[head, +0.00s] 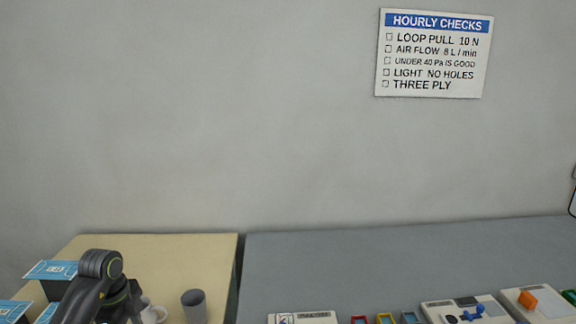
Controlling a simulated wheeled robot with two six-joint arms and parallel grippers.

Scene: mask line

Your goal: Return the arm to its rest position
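My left arm (100,268) shows as dark grey links at the bottom left, in front of the tan table (205,247). Its bent joint is uppermost and the links run down out of the picture. The fingers of my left gripper do not show. My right arm and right gripper are not seen in the head view.
Blue-and-white boxes (50,269), a grey cup (194,304) and a white rounded item (151,312) stand near the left arm. A grey table (330,262) holds devices (465,309) and coloured frames (384,319) along its near side; its back is clear. A sign (434,53) hangs on the wall.

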